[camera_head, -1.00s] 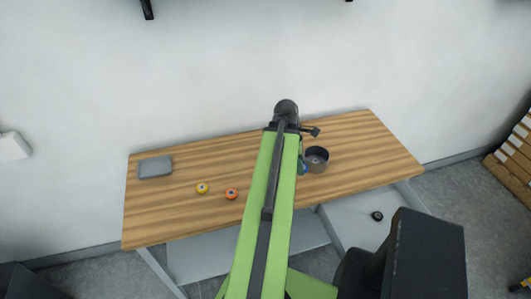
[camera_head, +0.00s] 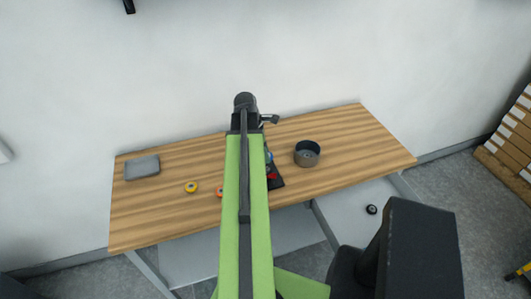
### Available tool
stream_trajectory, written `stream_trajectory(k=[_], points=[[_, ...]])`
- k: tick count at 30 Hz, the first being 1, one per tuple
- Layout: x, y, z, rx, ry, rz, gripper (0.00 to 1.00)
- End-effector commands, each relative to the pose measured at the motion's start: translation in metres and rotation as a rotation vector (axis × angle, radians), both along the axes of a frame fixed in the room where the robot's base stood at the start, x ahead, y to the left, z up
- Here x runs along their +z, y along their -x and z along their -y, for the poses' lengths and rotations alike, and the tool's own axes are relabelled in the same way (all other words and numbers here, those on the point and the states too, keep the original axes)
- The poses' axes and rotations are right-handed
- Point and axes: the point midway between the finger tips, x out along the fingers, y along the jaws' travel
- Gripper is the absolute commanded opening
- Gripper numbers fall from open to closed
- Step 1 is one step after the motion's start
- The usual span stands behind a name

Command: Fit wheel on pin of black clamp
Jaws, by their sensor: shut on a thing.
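The black clamp (camera_head: 277,184) lies on the wooden table, just right of my green arm. A red part (camera_head: 271,175) shows on or beside it, and its pin cannot be made out. My gripper (camera_head: 267,153) is mostly hidden behind the arm, over the table at the clamp's far side. It is shut on a small blue thing, which looks like a blue wheel (camera_head: 269,157). I cannot tell whether the blue wheel touches the clamp. A yellow wheel (camera_head: 191,187) lies on the table to the left. An orange wheel (camera_head: 220,191) is partly covered by my arm.
A dark round pot (camera_head: 307,154) stands right of the clamp. A grey flat box (camera_head: 142,167) lies at the table's left end. The table (camera_head: 365,145) is clear at its right end. A white wall rises behind. A small black round thing (camera_head: 371,209) is below the table's front edge.

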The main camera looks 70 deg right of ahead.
Motion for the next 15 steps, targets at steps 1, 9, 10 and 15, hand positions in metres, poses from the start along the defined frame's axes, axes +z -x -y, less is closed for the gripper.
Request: stream_trajectory(k=[1, 9, 10, 15], points=[[-0.005, 0.000, 0.000, 0.000, 0.000, 0.000, 0.03], [-0.024, 0.001, 0.000, -0.001, 0.000, 0.000, 0.03], [-0.026, 0.001, 0.000, -0.001, 0.000, 0.000, 0.03], [-0.038, 0.001, 0.000, -0.001, 0.000, 0.000, 0.03]])
